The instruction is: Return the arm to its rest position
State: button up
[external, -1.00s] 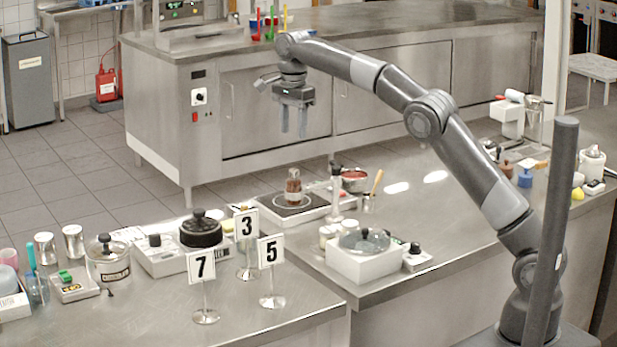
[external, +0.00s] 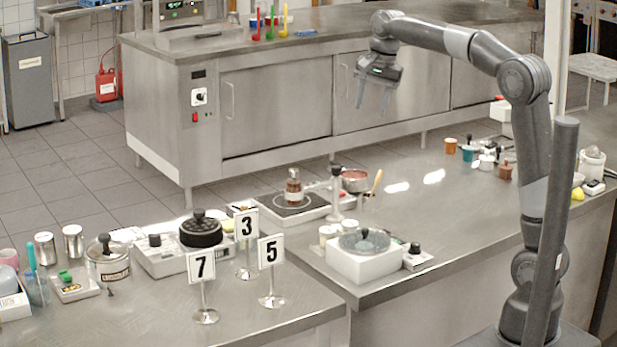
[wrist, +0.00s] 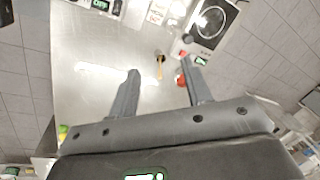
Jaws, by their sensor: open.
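My arm is raised and bent at the right of the external view. My gripper (external: 373,98) hangs from its end, fingers pointing down, in the air beyond the far edge of the near counter and in front of the steel cabinets. The fingers are apart with nothing between them. In the wrist view my gripper (wrist: 160,82) also shows two spread, empty fingers high above the steel counter (wrist: 85,75).
A hot plate with a brown jar (external: 293,187), a pot of red contents (external: 355,180) and a white box with a glass lid (external: 364,248) stand on the near counter (external: 440,215). Number signs (external: 246,226) stand at left. The air around my gripper is clear.

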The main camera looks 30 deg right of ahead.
jog(key=s+d+f+n+t, duration=0.1)
jog(key=s+d+f+n, duration=0.15)
jog(key=s, duration=0.55)
jog(key=s+d+f+n+t, duration=0.1)
jog(key=s+d+f+n, duration=0.2)
jog(key=s, duration=0.5)
jog(key=s+d+f+n, duration=0.2)
jog(key=s+f, duration=0.2)
jog(key=s, duration=0.2)
jog(key=s+d+f+n+t+h, duration=0.1)
jog(key=s+f+n, duration=0.1)
jog(key=s+f, duration=0.2)
jog(key=shift+s+d+f+n+t, duration=0.3)
jog(key=shift+s+d+n, duration=0.05)
jog(key=shift+s, duration=0.85)
jog(key=shift+c, duration=0.5)
